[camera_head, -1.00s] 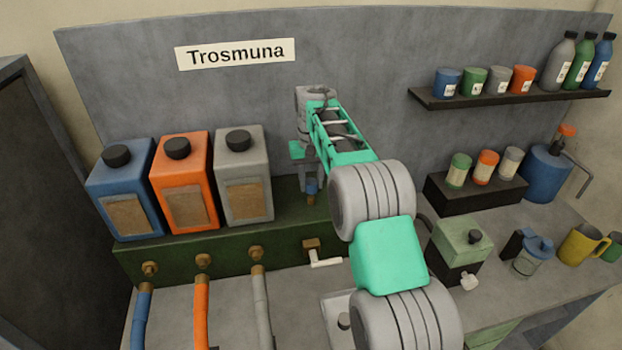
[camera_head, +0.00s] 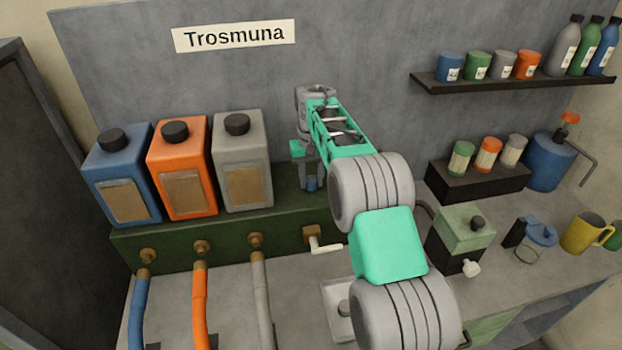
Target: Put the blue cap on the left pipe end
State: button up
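My gripper (camera_head: 311,179) points down over the green ledge (camera_head: 200,238), right of the grey canister. A small blue piece, which looks like the blue cap (camera_head: 312,184), sits between its fingertips. The fingers appear shut on it, though they are small in this view. The cap is low, close to the ledge top. I cannot make out a pipe end under it, so I cannot tell whether the cap touches one. My arm hides the ledge to the right of the gripper.
Blue (camera_head: 125,175), orange (camera_head: 182,167) and grey canisters (camera_head: 241,160) stand left of the gripper. Hoses run from brass fittings (camera_head: 201,247) on the ledge front. A white-handled tap (camera_head: 325,248) sticks out below the gripper. A green-topped box (camera_head: 461,232) stands right of my arm.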

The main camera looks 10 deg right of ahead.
jog(key=o, duration=0.6)
jog(key=shift+c, duration=0.2)
jog(key=shift+r, duration=0.15)
notch_tip(320, 180, up, 8)
jog(key=shift+f+b, duration=0.2)
jog(key=shift+b, duration=0.2)
jog(key=s+r+t, duration=0.1)
jog(key=s+r, duration=0.2)
jog(key=s, duration=0.4)
jog(key=s+r+t, duration=0.1)
jog(key=s+r, duration=0.3)
jog(key=s, duration=0.3)
jog(key=s+f+t, duration=0.1)
jog(key=s+f, duration=0.3)
jog(key=s, duration=0.4)
jog(key=s+f+t, duration=0.1)
jog(key=s+f, duration=0.3)
jog(key=s, duration=0.5)
jog(key=shift+s, duration=0.2)
